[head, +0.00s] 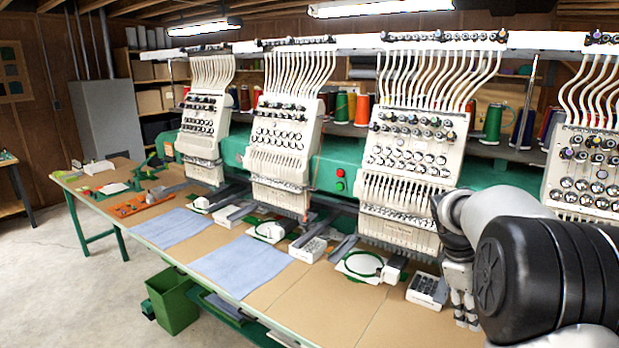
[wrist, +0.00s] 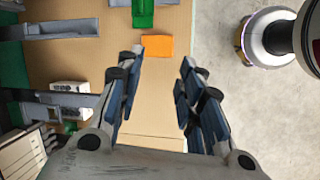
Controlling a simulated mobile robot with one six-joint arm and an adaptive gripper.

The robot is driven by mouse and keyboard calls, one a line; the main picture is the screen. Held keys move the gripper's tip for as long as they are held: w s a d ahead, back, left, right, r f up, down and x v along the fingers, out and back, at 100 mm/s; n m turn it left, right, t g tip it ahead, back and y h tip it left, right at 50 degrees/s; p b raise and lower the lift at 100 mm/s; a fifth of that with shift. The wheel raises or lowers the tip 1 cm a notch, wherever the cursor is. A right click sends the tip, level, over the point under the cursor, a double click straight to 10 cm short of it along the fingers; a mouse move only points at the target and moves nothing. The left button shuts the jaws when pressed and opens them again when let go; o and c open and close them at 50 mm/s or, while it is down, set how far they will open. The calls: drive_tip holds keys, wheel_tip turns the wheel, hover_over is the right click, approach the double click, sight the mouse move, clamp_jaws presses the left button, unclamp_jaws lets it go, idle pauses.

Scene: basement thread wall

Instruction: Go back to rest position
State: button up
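My gripper (head: 466,312) is at the lower right of the head view, above the front part of the long table (head: 290,290), with my arm reaching in from the right edge. In the wrist view my gripper (wrist: 155,90) has its two fingers spread wide apart with nothing between them. The wrist view looks down on the tan table top, with an orange block (wrist: 158,45) and a green object (wrist: 143,14) beyond the fingertips. The orange block looks apart from both fingers. Whether the fingers touch the table cannot be told.
Embroidery heads (head: 405,150) stand in a row along the table's back. A white tray (head: 428,290) lies left of my gripper. Blue cloths (head: 240,262) lie further left. A green bin (head: 172,300) stands before the table. Concrete floor (head: 50,270) is open at the left.

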drive_tip(key=s+a+r+m+t+y, duration=0.1)
drive_tip(key=s+a+r+m+t, duration=0.1)
drive_tip(key=s+a+r, duration=0.5)
drive_tip(key=s+a+r+m+t+y, duration=0.1)
drive_tip(key=s+a+r+m, duration=0.1)
drive_tip(key=s+a, duration=0.55)
drive_tip(key=s+a+f+m+t+y, duration=0.1)
drive_tip(key=s+a+f+m+t, duration=0.1)
drive_tip(key=s+a, duration=0.8)
drive_tip(key=shift+s+a+f+m+t+y, duration=0.15)
drive_tip(key=shift+s+f+m+t+y, duration=0.2)
drive_tip(key=shift+s+f+m, duration=0.45)
